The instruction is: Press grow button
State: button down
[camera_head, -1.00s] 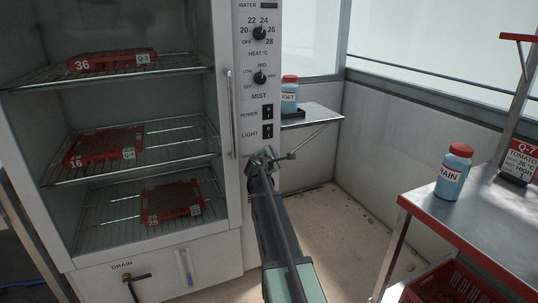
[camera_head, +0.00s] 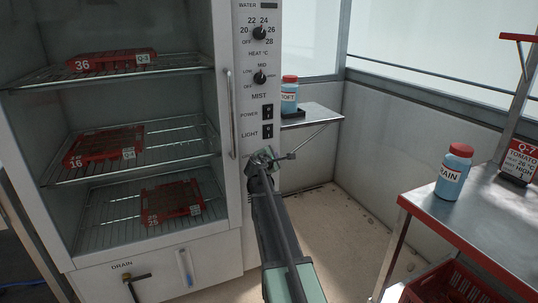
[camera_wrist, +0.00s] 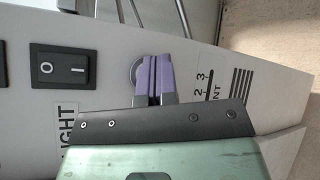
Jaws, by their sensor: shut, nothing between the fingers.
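A round grey button or knob rim (camera_wrist: 135,70) is on the control panel in the wrist view, mostly hidden behind my fingers. Its label is not visible, so I cannot tell if it is the grow button. My gripper (camera_wrist: 154,76) is shut and empty, its purple fingertips side by side in front of this round part; I cannot tell if they touch it. In the head view my gripper (camera_head: 261,157) is at the panel, below the LIGHT switch (camera_head: 267,131). That black rocker switch also shows in the wrist view (camera_wrist: 64,68).
The cabinet (camera_head: 215,250) holds red trays on wire shelves, with a vertical door handle (camera_head: 230,115) left of the panel. Above are the POWER switch (camera_head: 267,111) and MIST knob (camera_head: 260,78). A side shelf (camera_head: 318,115) and a metal table (camera_head: 480,205) stand to the right.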

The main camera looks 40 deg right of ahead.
jog(key=shift+w, duration=0.4)
jog(key=shift+w+d, duration=0.2)
jog(key=shift+w, duration=0.3)
dwell(0.5)
jog(key=shift+s, duration=0.1)
jog(key=shift+s+a, duration=0.25)
jog(key=shift+s, duration=0.55)
jog(key=shift+s, duration=0.1)
jog(key=s, duration=0.2)
jog(key=s+a, duration=0.1)
jog(key=s, duration=0.1)
jog(key=shift+s, duration=0.35)
